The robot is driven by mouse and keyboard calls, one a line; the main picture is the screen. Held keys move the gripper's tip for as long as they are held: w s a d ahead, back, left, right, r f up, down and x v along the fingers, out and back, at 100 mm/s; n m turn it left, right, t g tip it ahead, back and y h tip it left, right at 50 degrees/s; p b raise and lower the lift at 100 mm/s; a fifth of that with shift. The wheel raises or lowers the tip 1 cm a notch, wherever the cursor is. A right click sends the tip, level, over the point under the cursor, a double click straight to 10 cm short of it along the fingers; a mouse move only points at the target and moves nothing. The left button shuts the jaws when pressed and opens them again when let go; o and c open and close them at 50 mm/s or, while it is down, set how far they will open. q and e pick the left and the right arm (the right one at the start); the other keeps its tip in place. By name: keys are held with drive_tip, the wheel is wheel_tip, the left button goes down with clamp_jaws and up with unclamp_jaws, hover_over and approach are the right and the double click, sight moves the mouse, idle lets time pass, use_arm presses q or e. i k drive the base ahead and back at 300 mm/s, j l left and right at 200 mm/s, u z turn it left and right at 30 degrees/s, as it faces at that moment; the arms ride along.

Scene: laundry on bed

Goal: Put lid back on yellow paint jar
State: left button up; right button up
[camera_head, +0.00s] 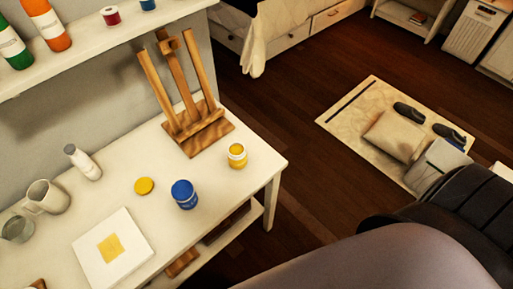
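The yellow paint jar (237,156) stands upright near the right end of the white table. Its top shows yellow and looks uncovered. A round yellow lid (144,186) lies flat on the table, left of a blue paint jar (184,194). The lid and the yellow jar are apart, with the blue jar between them and slightly nearer. Neither gripper shows in the head view. A large dark, rounded part of my own body fills the lower right.
A wooden easel (184,128) stands behind the jars. A white bottle (82,161), a mug (47,197), a grey cup (17,229) and a white canvas with a yellow square (135,258) are on the left. A shelf (100,45) with paint bottles hangs above.

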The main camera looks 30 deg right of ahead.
sight(236, 152)
drive_tip(key=z, duration=0.6)
drive_tip(key=j+z, duration=0.2)
drive_tip(key=k+j, duration=0.05)
